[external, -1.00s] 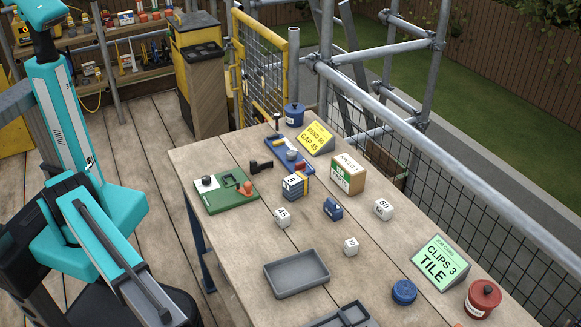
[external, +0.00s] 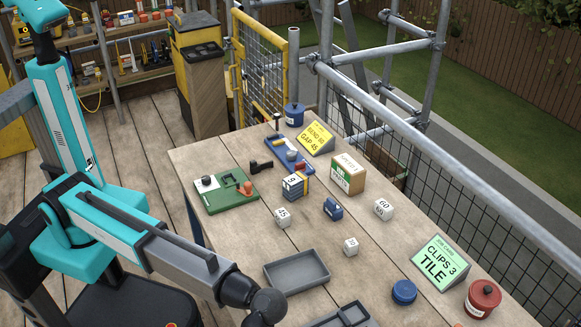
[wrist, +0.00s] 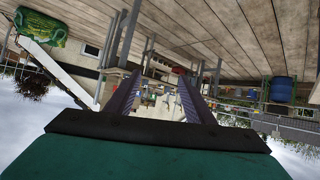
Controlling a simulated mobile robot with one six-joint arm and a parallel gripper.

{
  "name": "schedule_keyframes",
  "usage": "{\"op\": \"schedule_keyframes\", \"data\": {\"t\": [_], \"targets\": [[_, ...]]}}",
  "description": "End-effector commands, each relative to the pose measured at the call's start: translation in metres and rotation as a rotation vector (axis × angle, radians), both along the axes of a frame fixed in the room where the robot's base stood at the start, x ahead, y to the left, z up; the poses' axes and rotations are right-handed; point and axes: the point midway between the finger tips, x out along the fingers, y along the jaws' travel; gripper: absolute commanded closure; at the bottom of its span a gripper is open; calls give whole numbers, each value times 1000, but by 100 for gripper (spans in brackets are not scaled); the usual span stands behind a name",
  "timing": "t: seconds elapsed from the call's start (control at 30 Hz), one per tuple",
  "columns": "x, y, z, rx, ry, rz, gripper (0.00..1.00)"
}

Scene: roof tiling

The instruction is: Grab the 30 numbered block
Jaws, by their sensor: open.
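A small white block (external: 350,247) sits on the wooden table, right of the grey tray; its number looks like 30 but is small to read. Other white blocks are marked 45 (external: 282,217) and 60 (external: 383,209). In the wrist view, my gripper (wrist: 157,80) is open, its two dark fingers apart with nothing between them. In the external view my arm reaches to the bottom edge beside the table, and the gripper itself is out of frame. No block can be made out clearly in the wrist view, which looks upside down across the site.
The grey tray (external: 297,270) lies near the table's front edge. Metal railings run behind.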

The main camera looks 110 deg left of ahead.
Motion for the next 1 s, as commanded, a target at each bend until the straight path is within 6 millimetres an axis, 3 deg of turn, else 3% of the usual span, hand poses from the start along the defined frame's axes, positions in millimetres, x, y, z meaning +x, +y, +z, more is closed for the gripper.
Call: {"op": "schedule_keyframes", "data": {"t": [0.2,0.5,0.7,1.0], "targets": [[47,76,2,-18,-7,117,52],[95,184,6,-41,-23,272,52],[118,261,9,-57,-34,375,52],[137,380,13,-76,-55,529,52]]}}
